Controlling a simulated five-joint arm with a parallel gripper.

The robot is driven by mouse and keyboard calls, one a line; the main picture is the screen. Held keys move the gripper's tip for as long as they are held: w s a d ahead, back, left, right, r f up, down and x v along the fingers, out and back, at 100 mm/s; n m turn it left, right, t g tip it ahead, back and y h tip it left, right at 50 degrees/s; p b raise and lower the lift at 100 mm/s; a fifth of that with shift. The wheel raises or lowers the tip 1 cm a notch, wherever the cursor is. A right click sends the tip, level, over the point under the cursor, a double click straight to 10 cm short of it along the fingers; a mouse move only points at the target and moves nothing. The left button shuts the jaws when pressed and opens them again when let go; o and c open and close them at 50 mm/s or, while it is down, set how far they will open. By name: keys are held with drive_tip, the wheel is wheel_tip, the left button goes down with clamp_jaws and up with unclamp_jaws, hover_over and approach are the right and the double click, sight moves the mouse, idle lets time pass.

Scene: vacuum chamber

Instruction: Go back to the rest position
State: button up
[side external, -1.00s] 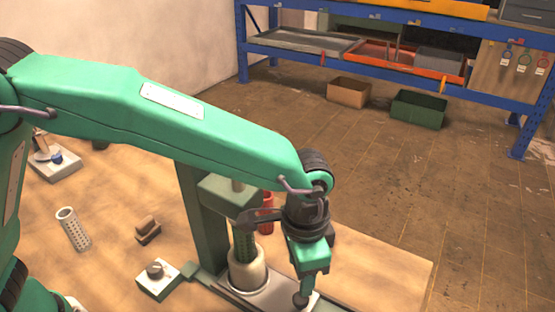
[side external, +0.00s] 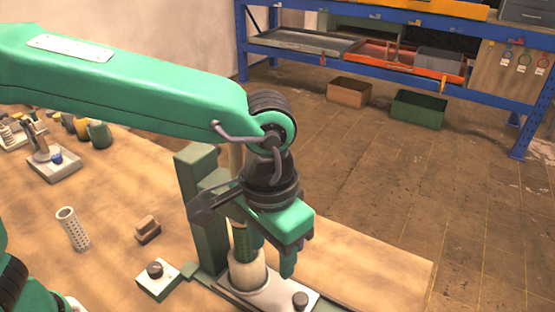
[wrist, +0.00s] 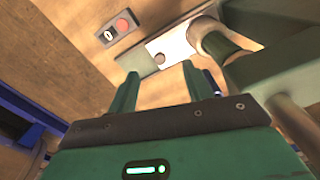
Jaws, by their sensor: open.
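My gripper (side external: 297,262) hangs above the vacuum chamber stand, tilted, with its fingers pointing down. In the wrist view, the two green fingers of my gripper (wrist: 160,82) are apart with nothing between them. The cream chamber base (side external: 247,272) stands upright on a metal plate (side external: 265,290), with a green perforated cylinder (side external: 243,240) above it. A dark round knob (side external: 300,299) is at the plate's right end, below and apart from my fingers. My wrist and gripper partly hide the chamber stand.
A green column (side external: 205,240) rises close beside my gripper. On the wooden table are a white perforated tube (side external: 74,229), a brown block (side external: 148,229) and a white knob box (side external: 158,279). Several small jars (side external: 98,134) are at far left. A blue shelf (side external: 400,66) stands behind.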

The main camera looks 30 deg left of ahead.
drive_tip(key=s+a+r+n+t, duration=0.1)
drive_tip(key=s+a+t, duration=0.1)
drive_tip(key=a, duration=1.4)
drive_tip(key=s+a+r+n+t, duration=0.1)
drive_tip(key=s+a+n+t, duration=0.1)
drive_tip(key=a, duration=1.4)
drive_tip(key=shift+s+a+r+t, duration=0.2)
drive_tip(key=shift+s+r+t, duration=0.15)
drive_tip(key=shift+s+t, duration=0.4)
